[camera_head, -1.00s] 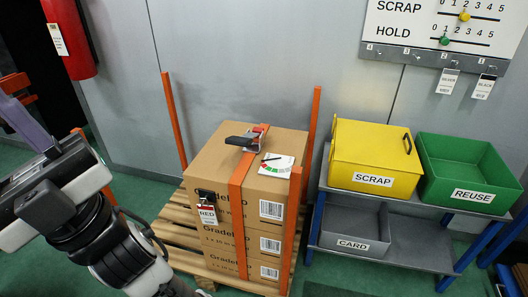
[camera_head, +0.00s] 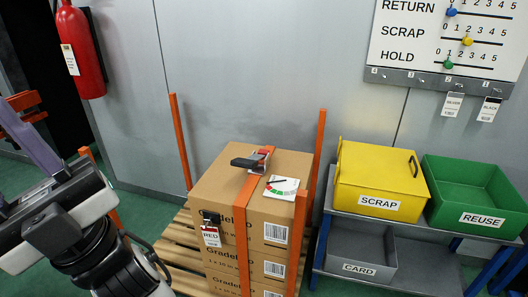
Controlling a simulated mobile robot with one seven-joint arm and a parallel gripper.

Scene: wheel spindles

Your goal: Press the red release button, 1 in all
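A strap tensioner with a black lever (camera_head: 245,162) and a grey metal body (camera_head: 260,167) sits on top of the stacked cartons (camera_head: 222,180), on an orange strap (camera_head: 243,215). A small red part (camera_head: 265,150) shows at the back of the tensioner; it is too small to tell whether it is the release button. A white gauge card with a green and red scale (camera_head: 281,187) lies just right of the strap. My arm shows at the lower left, apart from the cartons. I cannot see my gripper's fingers.
The cartons stand on a wooden pallet (camera_head: 172,252) between upright orange posts (camera_head: 181,140). A RED tag (camera_head: 211,237) hangs on the front. Right are a yellow SCRAP box (camera_head: 375,178), a green REUSE bin (camera_head: 480,195) and a grey CARD bin (camera_head: 358,250). A slider board (camera_head: 410,45) hangs behind.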

